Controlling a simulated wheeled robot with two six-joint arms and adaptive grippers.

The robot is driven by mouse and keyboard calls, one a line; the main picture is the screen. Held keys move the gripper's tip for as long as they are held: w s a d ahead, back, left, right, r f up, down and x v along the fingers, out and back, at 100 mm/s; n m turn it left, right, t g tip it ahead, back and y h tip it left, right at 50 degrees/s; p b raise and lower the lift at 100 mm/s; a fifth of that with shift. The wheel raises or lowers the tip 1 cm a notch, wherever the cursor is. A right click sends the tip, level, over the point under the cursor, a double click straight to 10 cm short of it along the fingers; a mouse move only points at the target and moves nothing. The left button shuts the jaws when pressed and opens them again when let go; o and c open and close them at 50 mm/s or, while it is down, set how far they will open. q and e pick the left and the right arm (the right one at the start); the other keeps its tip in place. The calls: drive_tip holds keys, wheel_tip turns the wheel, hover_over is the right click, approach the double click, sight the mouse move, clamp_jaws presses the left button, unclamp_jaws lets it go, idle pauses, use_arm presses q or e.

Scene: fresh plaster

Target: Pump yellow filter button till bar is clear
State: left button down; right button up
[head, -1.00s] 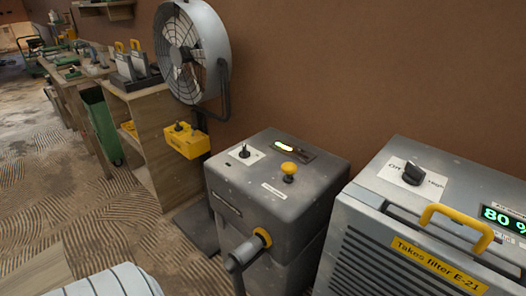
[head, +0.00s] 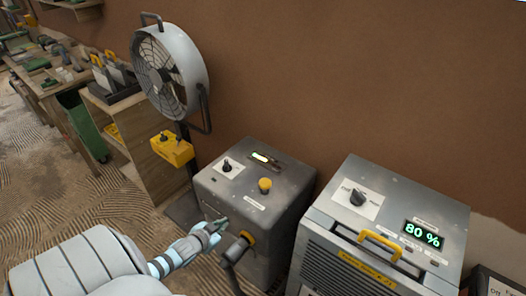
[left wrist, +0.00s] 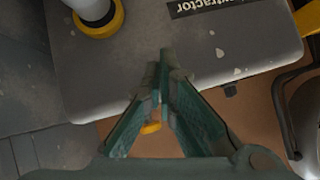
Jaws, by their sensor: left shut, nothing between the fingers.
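The yellow mushroom button (head: 264,184) stands on top of the grey extractor box (head: 290,200). A small lit bar (head: 260,157), whitish-yellow, shows in a dark panel behind it. My left gripper (head: 220,223) is shut and empty at the box's front left edge, below and left of the button and apart from it. In the left wrist view, the shut fingertips (left wrist: 168,54) are over the grey face with an "extractor" label (left wrist: 225,4). A bit of yellow (left wrist: 152,127) shows beyond the fingers; I cannot tell what it is. My right gripper is not in view.
A dark knob (head: 227,165) sits left of the button. A hose port with a yellow ring (head: 246,237) juts from the box front near my gripper. A grey unit reading 80 % (head: 422,235) stands right. A fan (head: 170,70) stands behind left.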

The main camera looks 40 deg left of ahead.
use_arm(q)
drive_tip(key=w+d+r+t+h, duration=0.1)
drive_tip(key=w+r, duration=0.3)
drive_tip(key=r, duration=0.4)
drive_tip(key=w+d+r+n+t+h+p, duration=0.1)
drive_tip(key=w+d+r+t, duration=0.2)
drive_tip(key=r, duration=0.6)
drive_tip(key=shift+w+t, duration=0.3)
drive_tip(key=shift+w, duration=0.25)
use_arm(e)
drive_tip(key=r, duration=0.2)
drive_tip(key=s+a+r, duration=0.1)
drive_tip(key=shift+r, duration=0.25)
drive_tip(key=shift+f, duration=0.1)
use_arm(q)
drive_tip(key=b, duration=1.6)
hover_over(263, 186)
wheel_tip(263, 186, down, 4)
drive_tip(key=shift+r, duration=0.2)
wheel_tip(263, 186, down, 2)
drive_tip(key=shift+f, duration=0.1)
drive_tip(key=shift+s+f+b, duration=0.1)
drive_tip(key=shift+f+b, duration=0.2)
drive_tip(key=shift+b, duration=0.05)
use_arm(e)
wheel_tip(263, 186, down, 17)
